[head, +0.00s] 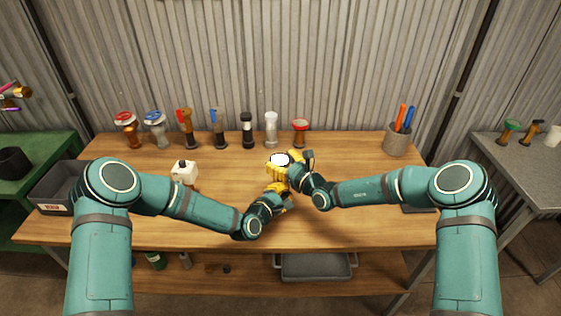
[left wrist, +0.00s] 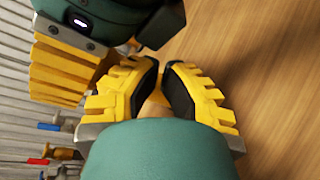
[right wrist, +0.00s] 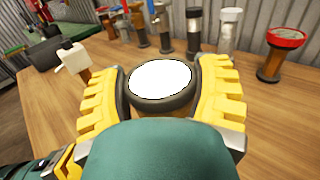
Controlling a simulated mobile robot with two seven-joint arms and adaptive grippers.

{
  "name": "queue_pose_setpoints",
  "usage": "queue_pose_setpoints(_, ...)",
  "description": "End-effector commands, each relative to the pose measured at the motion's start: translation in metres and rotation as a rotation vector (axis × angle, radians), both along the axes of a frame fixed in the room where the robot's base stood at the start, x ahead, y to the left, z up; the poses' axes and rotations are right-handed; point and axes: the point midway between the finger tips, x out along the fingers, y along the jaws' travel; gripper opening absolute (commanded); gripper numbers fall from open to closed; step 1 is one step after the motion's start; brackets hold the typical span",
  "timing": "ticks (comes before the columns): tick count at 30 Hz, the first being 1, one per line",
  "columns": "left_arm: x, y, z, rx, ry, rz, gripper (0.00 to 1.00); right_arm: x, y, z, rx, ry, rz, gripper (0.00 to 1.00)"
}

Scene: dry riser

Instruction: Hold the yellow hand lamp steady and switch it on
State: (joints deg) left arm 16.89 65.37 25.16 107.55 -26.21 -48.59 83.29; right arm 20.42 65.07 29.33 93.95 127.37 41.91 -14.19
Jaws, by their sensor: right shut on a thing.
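The hand lamp shows in the right wrist view as a bright white round face (right wrist: 160,78) in a dark rim, between the fingers of my right gripper (right wrist: 165,88). The same white face (head: 280,159) shows in the head view, tilted up above the middle of the table. My right gripper (head: 281,168) is shut on it. My left gripper (head: 275,188) is just below and close to it. In the left wrist view its pads (left wrist: 160,85) are close together with a small tan patch between them. Whether they grip anything is unclear. The lamp's body and switch are mostly hidden.
Several hand lamps stand along the back of the wooden table (head: 350,215), among them a red-topped one (head: 300,131). A white-topped object (head: 184,172) stands at left, a grey bin (head: 55,190) beyond it. A pen cup (head: 396,138) stands back right. The table's front right is mostly clear.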

Motion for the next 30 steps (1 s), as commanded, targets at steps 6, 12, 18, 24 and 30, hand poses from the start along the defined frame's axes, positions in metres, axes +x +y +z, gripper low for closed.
queue_pose_setpoints(6,-0.001,0.0,0.0,0.001,-0.001,0.0,0.0,-0.001,0.0,-0.002,-0.002,0.004,0.001,0.22)
queue_pose_setpoints(12,-0.008,-0.001,0.0,0.001,0.0,-0.002,0.0,-0.001,0.0,-0.002,-0.002,0.004,0.001,0.22)
queue_pose_setpoints(18,-0.027,-0.001,0.0,0.001,0.0,-0.002,0.0,-0.001,0.0,-0.002,-0.002,0.004,0.001,0.22)
queue_pose_setpoints(24,-0.045,-0.002,-0.001,0.0,0.001,0.0,0.0,-0.001,0.0,-0.002,-0.002,0.004,0.001,0.22)
queue_pose_setpoints(30,-0.059,-0.002,0.0,0.0,0.001,0.0,0.0,-0.001,0.0,-0.002,-0.002,0.004,0.001,0.22)
